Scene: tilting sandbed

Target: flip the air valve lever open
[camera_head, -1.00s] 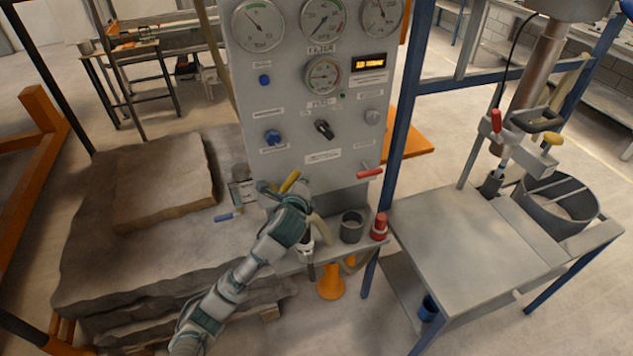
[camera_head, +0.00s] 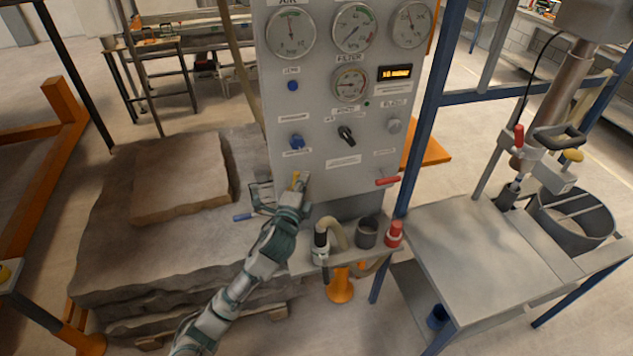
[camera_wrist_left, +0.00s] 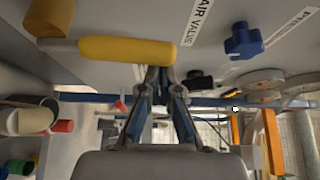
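The air valve lever has a yellow handle (camera_head: 295,180) low on the grey panel, partly hidden by my gripper in the head view. In the left wrist view, the yellow handle (camera_wrist_left: 128,50) lies across the upper left, joined to a brass-coloured body (camera_wrist_left: 50,17). The "AIR VALVE" label (camera_wrist_left: 197,20) is beside its free end. My left gripper (camera_head: 302,182) is at the handle. In the wrist view, its fingertips (camera_wrist_left: 163,72) are close together just below the handle's free end, with nothing between them. I cannot tell whether they touch it. My right gripper is not in view.
A blue knob (camera_head: 297,142) and a black knob (camera_head: 346,135) are above the lever on the panel (camera_head: 340,180). A red lever (camera_head: 387,180) is to the right. A shelf below holds a hose nozzle (camera_head: 320,245), grey cup (camera_head: 367,233) and red-capped item (camera_head: 394,235). Stone slabs (camera_head: 180,180) are left.

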